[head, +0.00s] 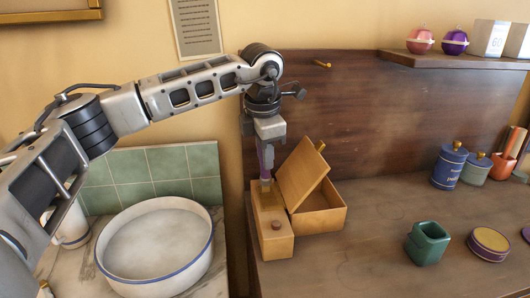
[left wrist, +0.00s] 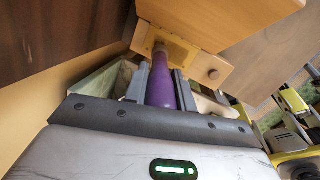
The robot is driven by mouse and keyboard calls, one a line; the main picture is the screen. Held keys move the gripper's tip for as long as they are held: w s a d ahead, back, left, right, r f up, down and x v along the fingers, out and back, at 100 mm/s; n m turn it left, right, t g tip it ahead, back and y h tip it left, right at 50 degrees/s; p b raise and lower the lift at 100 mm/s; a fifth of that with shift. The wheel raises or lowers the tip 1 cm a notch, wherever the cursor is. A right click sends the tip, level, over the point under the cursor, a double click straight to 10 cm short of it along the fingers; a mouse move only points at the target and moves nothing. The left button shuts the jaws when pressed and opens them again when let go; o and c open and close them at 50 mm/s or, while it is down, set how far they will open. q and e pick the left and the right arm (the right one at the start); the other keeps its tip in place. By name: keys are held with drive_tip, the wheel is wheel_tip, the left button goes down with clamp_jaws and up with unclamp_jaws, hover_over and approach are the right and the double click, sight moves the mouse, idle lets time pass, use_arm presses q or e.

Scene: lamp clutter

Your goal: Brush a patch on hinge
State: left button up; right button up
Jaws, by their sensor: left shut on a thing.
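My left gripper (head: 267,150) points down and is shut on a purple-handled brush (head: 266,162). The brush (left wrist: 162,82) also shows between the fingers in the left wrist view. Its lower end is at a yellowish patch (head: 268,200) on a narrow wooden block with a brown knob (head: 276,225). I cannot tell whether the bristles touch it. The patch also shows in the left wrist view (left wrist: 178,47). Beside it is a wooden box (head: 323,216) with its lid (head: 301,172) raised and tilted. The hinge itself is not clear.
A white basin (head: 158,281) stands left on marble. A green cup (head: 427,243) and a round purple-and-yellow tin (head: 489,244) stand right on the wooden counter (head: 375,255). Blue jars (head: 449,167) stand behind, under a shelf (head: 450,62). The counter's middle is clear.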

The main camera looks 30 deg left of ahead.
use_arm(q)
clamp_jaws()
drive_tip(key=shift+s+d+b, duration=0.3)
drive_tip(key=shift+s+d, duration=0.15)
drive_tip(key=shift+s, duration=0.05)
drive_tip(key=shift+s+d+b, duration=0.3)
drive_tip(key=shift+s+d, duration=0.3)
drive_tip(key=shift+s, duration=0.25)
drive_tip(key=shift+o, duration=2.2)
unclamp_jaws()
drive_tip(key=shift+f, duration=0.1)
clamp_jaws()
drive_tip(key=shift+r+p, duration=1.45)
drive_tip(key=shift+r, duration=0.6)
